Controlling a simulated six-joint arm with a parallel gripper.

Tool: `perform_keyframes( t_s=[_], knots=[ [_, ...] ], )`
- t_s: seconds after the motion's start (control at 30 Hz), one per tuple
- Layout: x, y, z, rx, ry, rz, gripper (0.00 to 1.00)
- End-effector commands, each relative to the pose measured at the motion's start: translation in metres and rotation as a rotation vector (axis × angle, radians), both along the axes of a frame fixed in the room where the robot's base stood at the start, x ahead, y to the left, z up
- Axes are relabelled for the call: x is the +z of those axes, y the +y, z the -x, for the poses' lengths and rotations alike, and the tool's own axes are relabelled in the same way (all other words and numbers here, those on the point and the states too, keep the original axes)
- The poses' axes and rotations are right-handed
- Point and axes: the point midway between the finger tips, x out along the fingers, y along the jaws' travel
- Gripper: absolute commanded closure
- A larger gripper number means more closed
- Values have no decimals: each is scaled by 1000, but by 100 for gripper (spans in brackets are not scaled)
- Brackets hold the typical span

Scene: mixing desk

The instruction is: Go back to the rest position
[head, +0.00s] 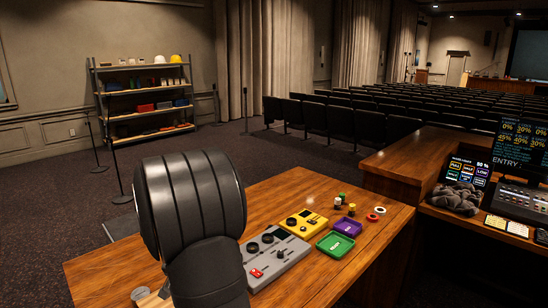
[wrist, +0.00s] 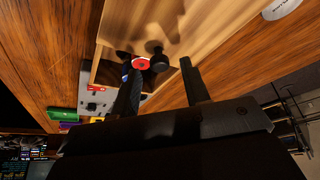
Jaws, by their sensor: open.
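My gripper (wrist: 160,66) is open in the wrist view, its two dark fingers apart. No object is visibly gripped. In the head view my dark arm fills the lower left and hides the gripper and most of the board, whose pale edge (head: 152,299) shows at the bottom.
On the wooden desk (head: 390,240) are a grey panel (head: 287,263), a yellow panel (head: 300,224), a purple tray (head: 349,228), a green tray (head: 335,245) and several small pieces. A console (head: 520,200) stands right. A shelf (head: 145,98) stands at the back left.

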Motion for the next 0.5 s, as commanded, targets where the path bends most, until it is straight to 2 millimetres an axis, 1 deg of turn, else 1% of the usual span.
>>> perform_keyframes(
  t_s=[0.03,0.17,0.5],
  knots=[
    [-4,0,-1,0,2,1,58],
    [-9,0,-4,0,0,0,58],
    [-10,0,-4,0,0,0,58]
  ],
)
